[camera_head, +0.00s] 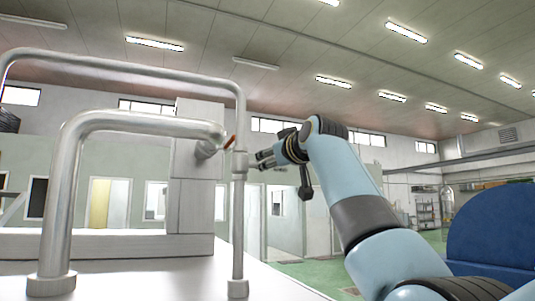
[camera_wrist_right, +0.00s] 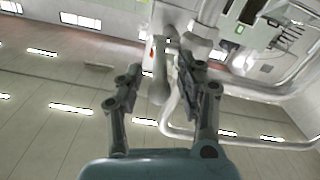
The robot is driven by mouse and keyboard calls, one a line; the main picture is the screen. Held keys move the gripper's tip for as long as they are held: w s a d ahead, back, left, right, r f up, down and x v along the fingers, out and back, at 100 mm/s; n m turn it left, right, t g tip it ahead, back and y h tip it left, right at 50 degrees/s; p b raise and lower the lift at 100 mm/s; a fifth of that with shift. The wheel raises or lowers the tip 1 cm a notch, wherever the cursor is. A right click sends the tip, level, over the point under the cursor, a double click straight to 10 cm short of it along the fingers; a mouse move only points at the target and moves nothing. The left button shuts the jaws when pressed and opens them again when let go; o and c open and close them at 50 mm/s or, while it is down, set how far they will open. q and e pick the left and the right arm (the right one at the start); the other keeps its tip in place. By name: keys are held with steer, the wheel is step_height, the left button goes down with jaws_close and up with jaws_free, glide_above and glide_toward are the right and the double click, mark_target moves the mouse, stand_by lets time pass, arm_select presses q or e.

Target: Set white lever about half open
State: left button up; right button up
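In the right wrist view a pale bar with a rounded end, which looks like the white lever (camera_wrist_right: 158,82), lies between the two fingers of my right gripper (camera_wrist_right: 160,72). The fingers are apart, with gaps visible beside the bar. In the head view my right gripper (camera_head: 266,159) is just right of a pale fitting (camera_head: 240,161) on a thin vertical pipe. I cannot make out the white lever separately there. My left gripper is not in view.
A thick bent metal pipe (camera_head: 66,185) and a thinner pipe frame (camera_head: 130,66) stand on a white surface (camera_head: 140,276) at left. A pale block wall (camera_head: 190,190) is behind them. A blue rounded object (camera_head: 492,225) is at right. Green floor lies beyond.

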steer(key=shift+p+x, duration=0.5)
steer(key=shift+x, duration=1)
jaws_close()
